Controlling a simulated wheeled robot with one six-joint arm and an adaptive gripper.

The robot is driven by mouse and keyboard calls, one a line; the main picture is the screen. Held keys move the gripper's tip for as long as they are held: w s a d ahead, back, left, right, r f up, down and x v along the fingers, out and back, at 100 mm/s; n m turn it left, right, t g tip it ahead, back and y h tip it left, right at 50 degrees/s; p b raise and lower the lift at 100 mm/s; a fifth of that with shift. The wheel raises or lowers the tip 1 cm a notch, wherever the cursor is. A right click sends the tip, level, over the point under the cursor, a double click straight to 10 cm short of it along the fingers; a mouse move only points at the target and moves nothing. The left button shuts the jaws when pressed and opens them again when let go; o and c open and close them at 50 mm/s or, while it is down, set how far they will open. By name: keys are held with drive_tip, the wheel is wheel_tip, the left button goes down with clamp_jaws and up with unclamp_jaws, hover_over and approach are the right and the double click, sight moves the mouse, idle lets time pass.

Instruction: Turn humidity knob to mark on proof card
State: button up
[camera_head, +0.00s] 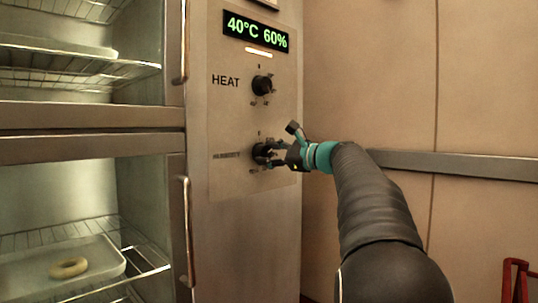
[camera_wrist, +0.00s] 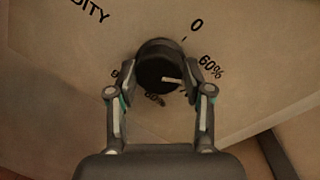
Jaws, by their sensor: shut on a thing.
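The humidity knob (camera_head: 259,152) is a dark round knob on the metal control panel, below the HEAT knob. A 0 is printed above right, and other marks below are partly hidden. My gripper (camera_head: 272,153) reaches in from the right and is shut on the knob; it also shows in the wrist view (camera_wrist: 168,76). The green display (camera_head: 256,30) reads 40°C 60%. No proof card is visible.
The HEAT knob (camera_head: 262,86) is just above my gripper. Cabinet doors with vertical handles (camera_head: 188,232) stand at left, with wire racks and a tray (camera_head: 30,280) holding a ring-shaped dough (camera_head: 69,268). A wall with a metal rail (camera_head: 460,164) is at right.

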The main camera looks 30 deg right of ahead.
drive_tip(key=shift+n, duration=0.7)
drive_tip(key=o, duration=1.2)
drive_tip(key=shift+c, duration=0.2)
drive_tip(key=v, duration=1.2)
